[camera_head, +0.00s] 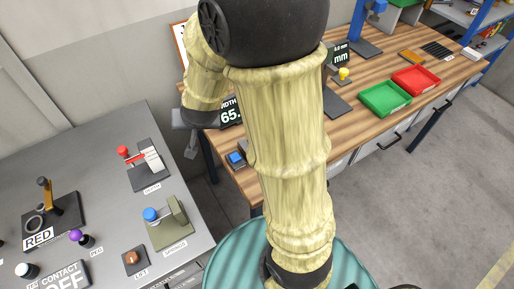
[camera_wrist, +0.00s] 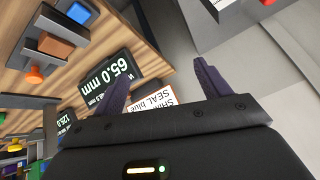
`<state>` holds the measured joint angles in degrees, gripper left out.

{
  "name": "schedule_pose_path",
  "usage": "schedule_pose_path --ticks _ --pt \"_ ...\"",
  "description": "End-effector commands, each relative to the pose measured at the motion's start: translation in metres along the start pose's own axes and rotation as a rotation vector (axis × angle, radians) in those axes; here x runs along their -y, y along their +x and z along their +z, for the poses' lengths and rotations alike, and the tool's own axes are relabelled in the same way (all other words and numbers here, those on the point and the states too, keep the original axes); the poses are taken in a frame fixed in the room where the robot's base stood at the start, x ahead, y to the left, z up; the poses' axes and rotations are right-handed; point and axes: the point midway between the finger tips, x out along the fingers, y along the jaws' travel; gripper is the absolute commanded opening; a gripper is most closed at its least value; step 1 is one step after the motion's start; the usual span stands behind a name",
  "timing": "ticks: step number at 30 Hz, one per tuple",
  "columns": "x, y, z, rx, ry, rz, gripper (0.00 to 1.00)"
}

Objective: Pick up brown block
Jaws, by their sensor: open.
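A brown block (camera_wrist: 56,45) shows in the wrist view at the upper left, on a dark holder on the wooden table. A blue block (camera_wrist: 78,12) is beside it. In the head view the blue block (camera_head: 236,158) shows at the table's near left corner; I cannot make out the brown block there, and my arm covers much of the table. My gripper (camera_wrist: 160,84) is open, with nothing between its two dark purple fingers. It is apart from the brown block, which lies left of the fingers in the wrist view.
A display reading 65.0 mm (camera_wrist: 110,70) stands between the brown block and my fingers in the wrist view. An orange knob (camera_wrist: 35,74) is near the block. In the head view, green (camera_head: 385,98) and red (camera_head: 416,80) trays are on the table; a grey control console (camera_head: 105,185) stands left.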

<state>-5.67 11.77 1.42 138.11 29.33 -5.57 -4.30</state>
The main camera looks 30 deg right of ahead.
Motion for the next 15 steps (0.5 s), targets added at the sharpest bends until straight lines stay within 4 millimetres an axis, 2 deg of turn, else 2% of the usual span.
schedule_pose_path --ticks 1,4,8,11,15 --pt "0.006 0.020 -0.008 -0.056 0.054 0.008 0.75" --pt "0.011 0.045 -0.029 -0.177 0.171 0.052 0.75" --pt "0.005 0.074 -0.046 -0.324 0.315 0.154 0.75" --pt "-0.005 0.092 -0.048 -0.423 0.413 0.265 0.75" --pt "-0.025 0.109 -0.034 -0.539 0.530 0.468 0.75"
